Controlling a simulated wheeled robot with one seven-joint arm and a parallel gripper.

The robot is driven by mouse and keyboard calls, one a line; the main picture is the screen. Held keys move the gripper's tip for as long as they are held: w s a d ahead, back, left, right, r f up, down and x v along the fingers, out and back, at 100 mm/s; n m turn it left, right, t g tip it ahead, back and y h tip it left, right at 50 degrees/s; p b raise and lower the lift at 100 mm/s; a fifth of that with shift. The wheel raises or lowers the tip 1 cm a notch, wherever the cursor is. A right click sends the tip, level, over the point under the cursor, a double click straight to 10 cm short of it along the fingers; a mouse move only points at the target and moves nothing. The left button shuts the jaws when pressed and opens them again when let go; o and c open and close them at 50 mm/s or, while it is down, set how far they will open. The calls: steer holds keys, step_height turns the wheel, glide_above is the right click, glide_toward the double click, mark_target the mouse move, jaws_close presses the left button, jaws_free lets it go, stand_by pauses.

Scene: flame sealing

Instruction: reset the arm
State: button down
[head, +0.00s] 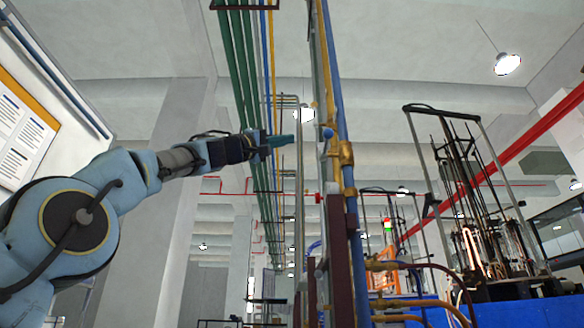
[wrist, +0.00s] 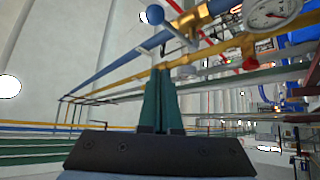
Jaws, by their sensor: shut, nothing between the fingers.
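My blue and black arm reaches in from the left in the head view. My gripper (head: 292,140) is raised in the air, its green fingers pointing right towards a group of upright pipes. In the wrist view my gripper (wrist: 161,80) shows its two green fingers pressed together with nothing between them. The fingertips appear close to a yellow pipe (wrist: 120,96) in the wrist view, but I cannot tell the gap.
A brass valve (head: 345,154) with a blue knob (head: 328,133) is on the pipes right of my gripper. A gauge (wrist: 270,12) shows at the wrist view's top right. A machine with glowing tubes (head: 472,250) stands far right. A pillar (head: 165,200) rises behind my arm.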

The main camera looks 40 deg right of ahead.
stand_by(0.7)
steer(key=w+d+f+n+t+y+p, duration=0.2)
steer(key=w+d+f+t+y+p, duration=0.15)
steer(key=w+f, duration=0.2)
steer(key=w+a+f+n+t+y+p, duration=0.1)
steer(key=w+f+t+y+p, duration=0.15)
steer(key=w+f, duration=0.55)
steer(key=w+a+f+n+t+y+p, duration=0.1)
steer(key=w+f+n+t+y+p, duration=0.25)
steer(key=f, duration=0.95)
steer(key=w+a+f+y+p, duration=0.2)
steer(key=a+f+y+p, duration=0.25)
steer(key=a+f, duration=0.8)
steer(key=w+a+f+y+p, duration=0.25)
steer(key=a+f+y, duration=0.25)
steer(key=a+f, duration=0.75)
steer(key=s+a+f+n+g+y+p, duration=0.1)
steer(key=s+a+f+g+y+p, duration=0.3)
steer(key=s+a, duration=0.7)
steer(key=s+a+f+n+g+y+p, duration=0.1)
steer(key=s+a+f+p, duration=0.2)
steer(key=s+a+f, duration=0.7)
step_height(320, 180, up, 42)
steer(key=w+a+p, duration=0.2)
steer(key=a+p, duration=0.1)
steer(key=p, duration=3.4)
steer(key=shift+w, duration=0.4)
